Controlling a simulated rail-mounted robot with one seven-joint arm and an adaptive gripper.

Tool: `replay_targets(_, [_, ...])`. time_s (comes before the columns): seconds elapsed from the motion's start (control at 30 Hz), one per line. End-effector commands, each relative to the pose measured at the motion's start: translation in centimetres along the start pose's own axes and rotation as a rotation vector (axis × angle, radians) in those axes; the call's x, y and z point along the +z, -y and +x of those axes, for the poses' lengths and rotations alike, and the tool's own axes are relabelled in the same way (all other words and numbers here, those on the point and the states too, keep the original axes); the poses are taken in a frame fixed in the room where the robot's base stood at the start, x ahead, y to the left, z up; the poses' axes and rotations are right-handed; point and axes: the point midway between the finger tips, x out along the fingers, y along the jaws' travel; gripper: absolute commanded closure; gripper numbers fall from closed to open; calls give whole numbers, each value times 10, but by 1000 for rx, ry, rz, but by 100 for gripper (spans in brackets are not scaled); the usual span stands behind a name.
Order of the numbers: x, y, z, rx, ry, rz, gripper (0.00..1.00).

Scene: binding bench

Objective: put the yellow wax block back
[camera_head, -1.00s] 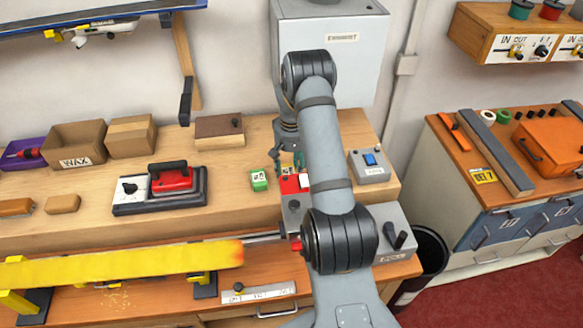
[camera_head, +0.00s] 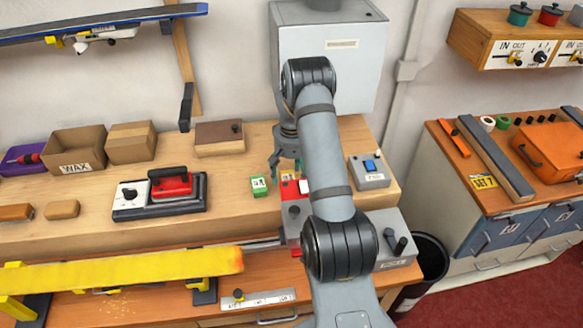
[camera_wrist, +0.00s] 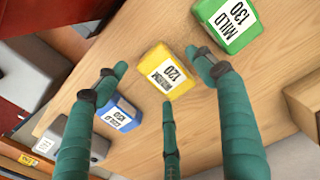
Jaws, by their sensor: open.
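The yellow wax block (camera_wrist: 168,72), labelled MEDIUM 120, lies on the wooden bench in the wrist view. My gripper (camera_wrist: 157,66) is open, with its teal fingers spread around the yellow block. Nothing is held, and I cannot tell how far above the bench the fingertips are. A green block (camera_wrist: 225,22) labelled MILD 130 lies above right of it, and a blue block (camera_wrist: 120,112) labelled COLD lies below left. In the head view my gripper (camera_head: 283,164) hangs over the bench, right of the green block (camera_head: 258,186). My arm and fingers largely hide the yellow block there.
An open cardboard WAX box (camera_head: 75,169) stands at the bench's left. A red-and-black iron (camera_head: 160,193) sits between it and my gripper. A grey box with a blue switch (camera_head: 370,172) is to the right. A long yellow ski (camera_head: 120,270) lies in front.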

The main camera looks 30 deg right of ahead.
Motion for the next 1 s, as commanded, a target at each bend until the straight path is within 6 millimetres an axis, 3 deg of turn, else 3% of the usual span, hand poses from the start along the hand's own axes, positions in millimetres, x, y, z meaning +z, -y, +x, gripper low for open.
replay_targets(0.17, [-2, 0, -24, 0, -7, 1, 30])
replay_targets(0.4, [-2, 0, -78, 0, -8, 0, 30])
replay_targets(0.6, [-1, 0, -110, 0, -4, 0, 30])
replay_targets(1.0, [0, 0, -122, 0, 0, 0, 30])
